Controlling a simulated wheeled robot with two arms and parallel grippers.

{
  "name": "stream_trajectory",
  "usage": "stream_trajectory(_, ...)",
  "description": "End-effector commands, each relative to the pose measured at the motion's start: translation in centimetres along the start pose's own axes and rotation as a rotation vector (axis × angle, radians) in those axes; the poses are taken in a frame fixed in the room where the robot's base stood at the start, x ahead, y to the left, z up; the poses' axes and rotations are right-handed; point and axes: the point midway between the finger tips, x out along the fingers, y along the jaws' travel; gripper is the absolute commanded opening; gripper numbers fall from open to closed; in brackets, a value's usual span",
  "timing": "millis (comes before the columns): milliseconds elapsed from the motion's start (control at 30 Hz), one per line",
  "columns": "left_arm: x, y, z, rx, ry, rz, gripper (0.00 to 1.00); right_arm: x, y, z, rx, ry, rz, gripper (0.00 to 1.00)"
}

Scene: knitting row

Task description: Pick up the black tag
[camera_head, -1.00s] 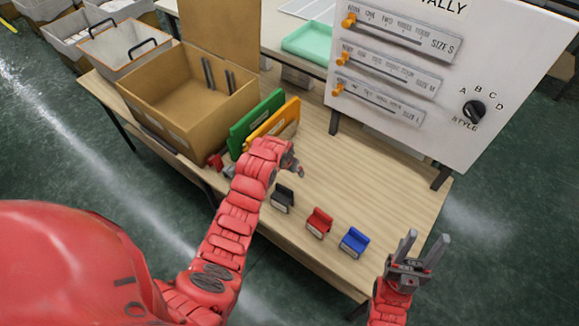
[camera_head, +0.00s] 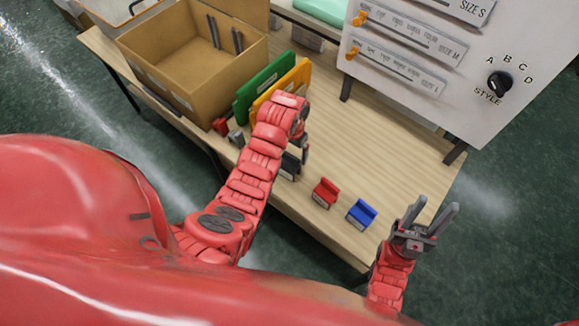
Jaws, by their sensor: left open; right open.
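The black tag (camera_head: 290,167) stands on the wooden table near its front edge, left of the red tag (camera_head: 325,192) and the blue tag (camera_head: 361,213). My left arm partly covers it. My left gripper (camera_head: 304,156) is just above and beside the black tag, its fingers pointing down; they look open, and I cannot tell whether they touch the tag. My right gripper (camera_head: 432,216) is open and empty, fingers pointing up, at the table's right front corner.
A cardboard box (camera_head: 190,95) stands at the back left of the table. A green panel (camera_head: 264,86) and a yellow panel (camera_head: 289,84) stand beside it. A white board (camera_head: 440,95) with sliders and a style knob (camera_head: 499,82) stands at the back right. The table's right middle is clear.

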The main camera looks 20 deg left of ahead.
Motion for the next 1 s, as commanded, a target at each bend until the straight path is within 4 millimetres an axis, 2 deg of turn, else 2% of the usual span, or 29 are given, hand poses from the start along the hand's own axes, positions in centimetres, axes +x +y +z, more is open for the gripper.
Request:
stream_trajectory(267, 1.2, 0.1, 0.1, -0.001, -0.003, 0.000, 1.00, 1.2, 0.1, -0.2, 0.000, -0.001, 0.000, 0.50)
stream_trajectory(433, 3.2, 0.2, 0.4, 0.000, -0.009, 0.001, 1.00, 2.5, 0.1, -0.4, 0.000, -0.001, 0.000, 0.50)
stream_trajectory(600, 5.0, 0.1, 0.2, -0.002, -0.004, 0.001, 1.00, 2.7, 0.1, -0.5, 0.000, -0.001, 0.000, 0.50)
stream_trajectory(1000, 5.8, 0.1, 0.2, -0.001, -0.001, 0.000, 1.00, 2.8, 0.1, -0.5, 0.000, -0.001, 0.000, 0.50)
